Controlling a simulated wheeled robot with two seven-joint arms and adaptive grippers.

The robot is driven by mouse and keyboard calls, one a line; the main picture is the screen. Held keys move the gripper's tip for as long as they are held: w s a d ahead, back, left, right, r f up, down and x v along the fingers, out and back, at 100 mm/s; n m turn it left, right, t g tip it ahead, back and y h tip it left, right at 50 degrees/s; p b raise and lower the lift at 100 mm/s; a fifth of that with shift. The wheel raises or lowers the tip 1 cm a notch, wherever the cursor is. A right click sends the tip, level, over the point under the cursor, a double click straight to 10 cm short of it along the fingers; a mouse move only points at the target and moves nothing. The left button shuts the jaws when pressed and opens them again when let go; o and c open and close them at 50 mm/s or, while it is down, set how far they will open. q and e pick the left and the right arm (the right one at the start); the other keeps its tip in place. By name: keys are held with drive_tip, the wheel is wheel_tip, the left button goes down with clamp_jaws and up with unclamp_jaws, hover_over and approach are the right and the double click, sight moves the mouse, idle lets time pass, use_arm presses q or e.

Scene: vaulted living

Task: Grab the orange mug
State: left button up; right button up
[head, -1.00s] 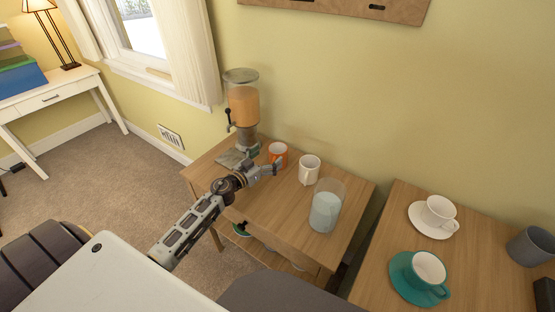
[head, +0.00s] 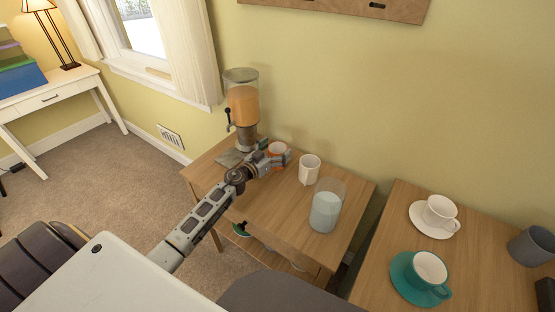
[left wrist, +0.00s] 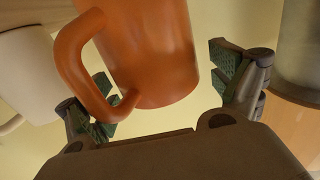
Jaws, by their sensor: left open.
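The orange mug (head: 277,148) stands on the wooden side table (head: 270,205), partly hidden behind my left gripper (head: 277,154) in the head view. In the left wrist view the mug (left wrist: 160,60) fills the upper middle, with its handle on the left. My left gripper (left wrist: 172,95) is open, one green-padded finger on each side of the mug. The handle's lower end comes close to the left finger; I cannot tell whether they touch. My right gripper is not in view.
A white mug (head: 309,169) and a glass jar (head: 325,208) stand right of the orange mug. A drink dispenser (head: 243,108) stands behind it to the left. A second table (head: 380,265) holds cups on saucers.

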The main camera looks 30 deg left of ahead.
use_arm(q)
drive_tip(key=shift+w, duration=0.25)
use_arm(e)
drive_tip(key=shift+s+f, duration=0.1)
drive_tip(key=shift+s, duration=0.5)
